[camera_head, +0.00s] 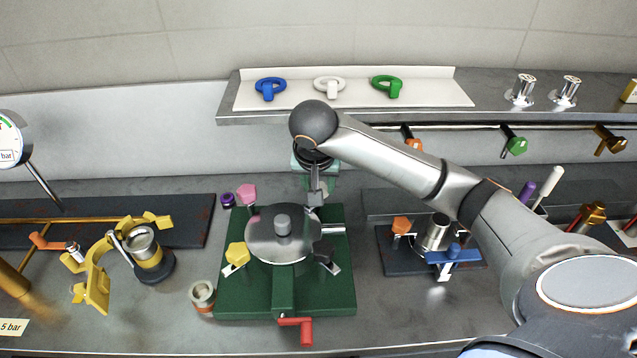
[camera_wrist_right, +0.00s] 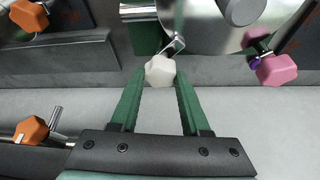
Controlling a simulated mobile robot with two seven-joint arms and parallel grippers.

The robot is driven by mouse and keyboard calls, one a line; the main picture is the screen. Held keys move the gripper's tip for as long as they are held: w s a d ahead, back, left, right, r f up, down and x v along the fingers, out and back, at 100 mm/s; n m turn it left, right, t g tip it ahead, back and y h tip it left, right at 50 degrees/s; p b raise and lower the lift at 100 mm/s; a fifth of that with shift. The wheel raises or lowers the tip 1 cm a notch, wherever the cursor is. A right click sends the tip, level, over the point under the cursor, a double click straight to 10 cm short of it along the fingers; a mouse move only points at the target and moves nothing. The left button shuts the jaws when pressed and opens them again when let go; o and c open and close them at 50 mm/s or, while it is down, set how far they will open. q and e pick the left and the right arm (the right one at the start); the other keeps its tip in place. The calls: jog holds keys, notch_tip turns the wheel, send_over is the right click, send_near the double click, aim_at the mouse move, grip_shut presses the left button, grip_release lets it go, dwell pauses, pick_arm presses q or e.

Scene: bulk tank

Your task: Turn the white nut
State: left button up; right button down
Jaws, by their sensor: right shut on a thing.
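The white nut (camera_wrist_right: 160,70) is a pale faceted knob at the edge of the round metal lid (camera_head: 270,246). In the right wrist view it sits between the two green fingertips of my right gripper (camera_wrist_right: 160,78), which is shut on it. In the head view my right gripper (camera_head: 315,186) reaches down at the far right edge of the lid, and it and my arm hide the white nut. A metal bolt (camera_wrist_right: 174,46) shows just beyond the nut. My left gripper is in neither view.
A pink nut (camera_head: 246,194), a yellow nut (camera_head: 237,254) and a black nut (camera_head: 322,251) stand around the lid. A red handle (camera_head: 304,331) juts out at the front. A shelf (camera_head: 440,98) and a rail with hanging knobs run behind my right arm.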

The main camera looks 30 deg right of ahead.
jog(key=shift+r, duration=0.1)
jog(key=shift+s+d+n+p, duration=0.1)
jog(key=shift+n+p, duration=0.6)
jog(key=shift+n, duration=0.2)
jog(key=shift+n+t+y+p, duration=0.35)
jog(key=shift+n+y, duration=0.35)
jog(key=shift+n, duration=0.5)
jog(key=n+y, duration=0.1)
jog(key=n, duration=0.2)
jog(key=n+y, duration=0.1)
jog(key=n, duration=0.2)
jog(key=shift+d, duration=0.2)
jog(key=n+y, duration=0.1)
jog(key=n, duration=0.2)
jog(key=n+g+y, duration=0.1)
jog(key=n, duration=0.2)
jog(key=shift+d+n+y, duration=0.1)
jog(key=shift+n+y, duration=0.2)
jog(key=shift+n, duration=0.1)
jog(key=shift+c, duration=1.9)
grip_release()
